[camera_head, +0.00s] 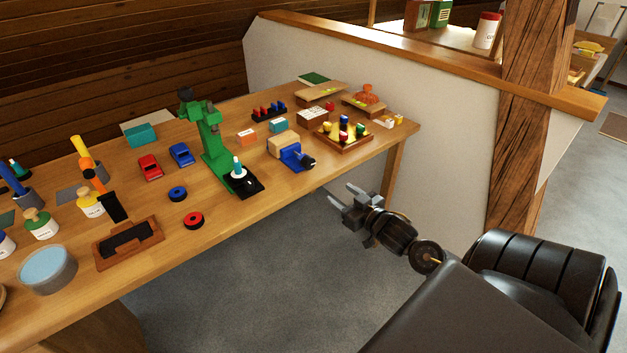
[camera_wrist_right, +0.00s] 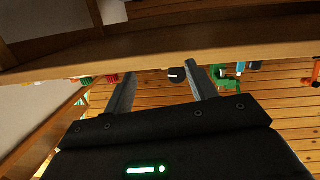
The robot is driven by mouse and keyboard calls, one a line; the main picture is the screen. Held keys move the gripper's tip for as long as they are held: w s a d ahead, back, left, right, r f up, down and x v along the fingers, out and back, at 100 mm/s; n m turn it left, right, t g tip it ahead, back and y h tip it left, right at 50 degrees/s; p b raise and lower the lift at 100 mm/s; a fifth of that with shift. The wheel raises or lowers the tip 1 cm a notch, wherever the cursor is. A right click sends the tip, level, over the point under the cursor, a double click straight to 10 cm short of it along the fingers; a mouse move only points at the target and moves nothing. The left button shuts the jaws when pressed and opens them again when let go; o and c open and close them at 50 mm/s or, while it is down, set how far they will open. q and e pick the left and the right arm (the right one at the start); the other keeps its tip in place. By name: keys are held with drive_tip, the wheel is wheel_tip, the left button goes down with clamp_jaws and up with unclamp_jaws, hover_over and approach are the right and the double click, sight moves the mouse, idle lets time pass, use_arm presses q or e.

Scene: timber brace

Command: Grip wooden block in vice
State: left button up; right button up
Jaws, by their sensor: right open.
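The blue vice (camera_head: 291,156) sits near the table's front edge, right of the green drill press, with its dark handle (camera_head: 308,162) facing the edge. The pale wooden block (camera_head: 283,143) is at the vice's back; I cannot tell whether the jaws touch it. My right gripper (camera_head: 341,194) is open and empty, off the front edge and apart from the vice. In the right wrist view its two fingers (camera_wrist_right: 157,80) point at the table edge, with a dark round knob (camera_wrist_right: 176,74) beyond, between them. My left gripper is not in view.
The green drill press (camera_head: 215,145) stands left of the vice. A wooden tray with coloured pegs (camera_head: 343,136) lies to the right. Blue and red rings (camera_head: 193,220), toy cars and bottles fill the left. Free floor lies before the table (camera_head: 250,270).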

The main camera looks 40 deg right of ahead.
drive_tip(key=t+y, duration=0.1)
approach(311, 163)
drive_tip(key=shift+n, duration=0.3)
drive_tip(key=w, duration=0.4)
drive_tip(key=w+b, duration=0.1)
drive_tip(key=w, duration=0.3)
drive_tip(key=shift+w+f, duration=0.2)
drive_tip(key=shift+w, duration=0.15)
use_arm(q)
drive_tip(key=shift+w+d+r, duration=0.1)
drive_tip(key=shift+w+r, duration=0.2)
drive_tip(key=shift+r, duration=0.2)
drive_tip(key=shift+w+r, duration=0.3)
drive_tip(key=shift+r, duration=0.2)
use_arm(e)
drive_tip(key=shift+c, duration=0.5)
drive_tip(key=c, duration=0.9)
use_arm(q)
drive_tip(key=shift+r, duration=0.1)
